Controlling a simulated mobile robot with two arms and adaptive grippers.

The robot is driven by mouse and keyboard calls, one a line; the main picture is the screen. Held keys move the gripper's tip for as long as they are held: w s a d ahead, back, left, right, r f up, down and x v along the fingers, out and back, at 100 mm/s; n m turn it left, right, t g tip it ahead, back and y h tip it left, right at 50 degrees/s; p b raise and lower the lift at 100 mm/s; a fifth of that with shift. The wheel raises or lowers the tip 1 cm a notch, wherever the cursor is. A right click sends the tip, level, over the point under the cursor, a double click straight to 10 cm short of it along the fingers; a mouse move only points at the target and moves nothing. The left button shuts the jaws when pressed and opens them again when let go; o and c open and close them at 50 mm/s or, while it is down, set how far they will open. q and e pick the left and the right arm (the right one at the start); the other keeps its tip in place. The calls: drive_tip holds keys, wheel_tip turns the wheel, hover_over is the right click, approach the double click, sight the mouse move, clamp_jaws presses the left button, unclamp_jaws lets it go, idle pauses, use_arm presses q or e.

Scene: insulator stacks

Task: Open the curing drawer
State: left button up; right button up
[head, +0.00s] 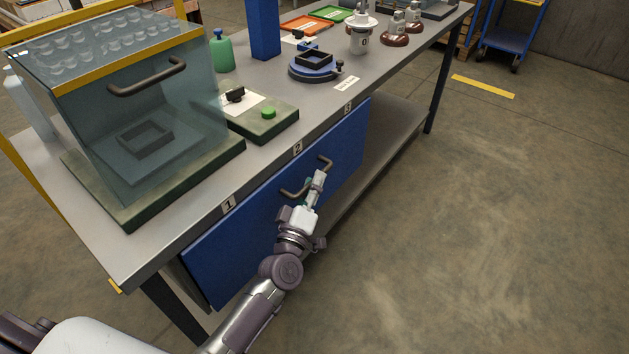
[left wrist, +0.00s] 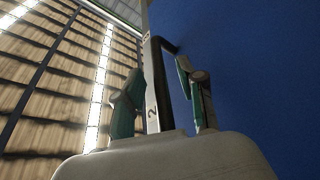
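The curing drawer has a wide blue front (head: 235,238) under the table's front edge, and it looks closed. Its dark bar handle (head: 326,161) is partly hidden behind my left gripper (head: 318,183). In the left wrist view the handle (left wrist: 153,85) runs between the two green-padded fingers of my left gripper (left wrist: 160,100). The fingers are apart, with visible gaps on both sides of the bar, so the gripper is open around the handle. My right gripper is not in view.
The grey workbench (head: 185,195) carries a clear box with a yellow rim (head: 130,75), a green button base (head: 268,112), a blue round fixture (head: 315,68) and a green bottle (head: 221,52). A lower shelf (head: 400,125) lies beneath. The floor (head: 480,230) at right is clear.

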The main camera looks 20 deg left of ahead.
use_arm(q)
drive_tip(key=shift+w+r, duration=0.1)
drive_tip(key=shift+w, duration=0.45)
clamp_jaws()
